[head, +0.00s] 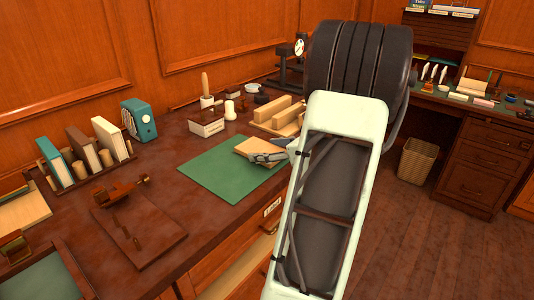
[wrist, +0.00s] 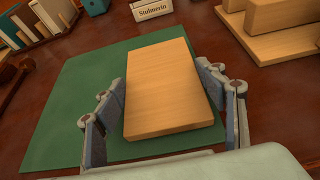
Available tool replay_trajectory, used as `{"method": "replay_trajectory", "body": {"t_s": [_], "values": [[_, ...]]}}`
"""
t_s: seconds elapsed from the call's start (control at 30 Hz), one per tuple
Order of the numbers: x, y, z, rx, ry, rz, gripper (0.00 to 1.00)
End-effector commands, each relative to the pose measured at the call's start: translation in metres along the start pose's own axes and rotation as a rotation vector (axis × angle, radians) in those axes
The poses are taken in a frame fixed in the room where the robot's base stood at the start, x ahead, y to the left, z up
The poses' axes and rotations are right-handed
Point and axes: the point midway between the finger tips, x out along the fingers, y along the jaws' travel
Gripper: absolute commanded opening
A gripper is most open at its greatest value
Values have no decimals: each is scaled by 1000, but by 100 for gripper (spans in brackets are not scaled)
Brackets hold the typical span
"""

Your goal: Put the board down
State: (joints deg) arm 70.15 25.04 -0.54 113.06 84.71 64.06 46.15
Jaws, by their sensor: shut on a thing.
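The board is a plain light-wood block (wrist: 168,88), between the two fingers of my gripper (wrist: 168,118) in the wrist view. My gripper is shut on its sides. In the head view the board (head: 257,147) shows over the right part of a green mat (head: 215,172), with my gripper (head: 268,157) at its near right side. The mat also shows around the board in the wrist view (wrist: 65,130). I cannot tell whether the board touches the mat. My arm hides part of the mat's right side in the head view.
A labelled box (head: 206,122) stands behind the mat, and a stepped wooden stand (head: 283,115) behind right. A book rack (head: 90,160), a teal box (head: 138,120) and a brown board with a tool (head: 138,225) are at left. A drawer (head: 250,250) stands open below the desk.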

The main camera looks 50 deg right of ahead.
Motion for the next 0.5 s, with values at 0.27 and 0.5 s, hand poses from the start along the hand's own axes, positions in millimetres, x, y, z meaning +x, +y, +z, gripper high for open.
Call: {"method": "replay_trajectory", "body": {"t_s": [0.27,0.5], "values": [[1,0,-2,-1,-2,0,38],[2,0,-4,-1,-1,-1,78]]}}
